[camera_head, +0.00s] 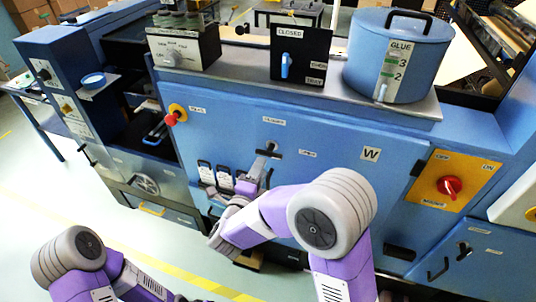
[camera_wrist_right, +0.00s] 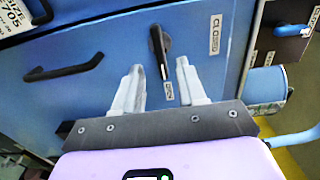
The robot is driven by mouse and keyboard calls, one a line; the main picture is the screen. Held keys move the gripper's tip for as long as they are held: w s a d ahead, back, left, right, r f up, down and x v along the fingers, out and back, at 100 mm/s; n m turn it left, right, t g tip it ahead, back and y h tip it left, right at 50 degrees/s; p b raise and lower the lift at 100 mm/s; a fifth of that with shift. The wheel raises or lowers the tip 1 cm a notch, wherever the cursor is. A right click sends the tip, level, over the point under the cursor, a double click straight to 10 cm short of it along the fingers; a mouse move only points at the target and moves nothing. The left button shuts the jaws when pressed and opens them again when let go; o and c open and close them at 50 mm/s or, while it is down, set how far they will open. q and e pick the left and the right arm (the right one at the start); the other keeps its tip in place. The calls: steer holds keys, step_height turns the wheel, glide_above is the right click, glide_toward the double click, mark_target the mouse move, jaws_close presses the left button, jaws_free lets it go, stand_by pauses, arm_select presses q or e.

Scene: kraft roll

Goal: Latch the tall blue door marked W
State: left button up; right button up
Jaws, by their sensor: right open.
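The blue door marked W (camera_head: 340,185) is on the front of the machine and looks flush with it. Its black latch handle (camera_head: 274,153) shows near the top, below a CLOSED label (camera_head: 273,120) and left of an OPEN label (camera_head: 308,154). In the right wrist view the handle (camera_wrist_right: 159,50) points at the OPEN label (camera_wrist_right: 169,91). My right gripper (camera_wrist_right: 162,75) is open, its fingers on either side of the handle's tip; I cannot tell whether they touch it. In the head view my right arm hides part of the door. My left arm shows at lower left, its gripper out of view.
A red knob on a yellow plate (camera_head: 450,186) is at right. A GLUE pot (camera_head: 398,55) stands on top. A black pull handle (camera_wrist_right: 64,68) juts from the blue front.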

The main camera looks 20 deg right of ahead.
mark_target(267, 156)
steer(key=x, duration=0.7)
steer(key=shift+w+d, duration=0.1)
steer(key=shift+w, duration=0.05)
jaws_close()
